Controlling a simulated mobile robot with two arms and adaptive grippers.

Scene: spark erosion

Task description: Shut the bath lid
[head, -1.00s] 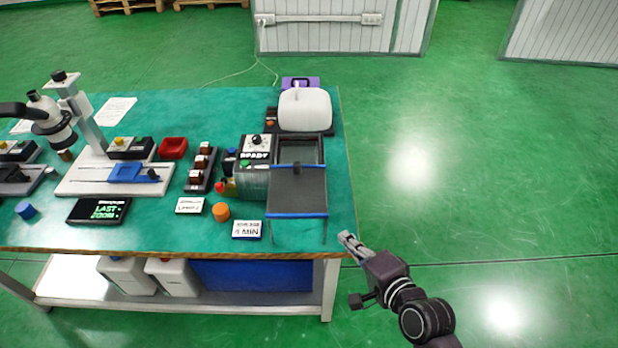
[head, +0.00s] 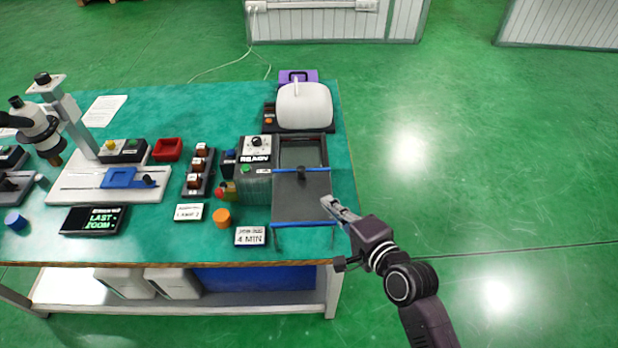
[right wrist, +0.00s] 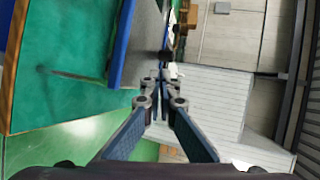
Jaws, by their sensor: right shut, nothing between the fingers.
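The bath (head: 326,150) is a dark rectangular basin near the bench's right edge. Its far part is uncovered. A flat grey lid (head: 299,203) lies over and in front of its near part, with a blue bar at the far and near ends and a black knob (head: 301,174) by the far bar. My right gripper (head: 326,202) is shut and empty, close by the lid's front right corner; I cannot tell whether it touches. In the right wrist view its fingertips (right wrist: 160,84) are together, beside a blue bar (right wrist: 121,45). My left gripper is not in view.
A box reading READY (head: 256,150) stands left of the bath, and a white rounded container (head: 304,106) stands behind it. A 4 MIN card (head: 251,236) and an orange cap (head: 222,217) lie at front left. Open floor is to the right.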

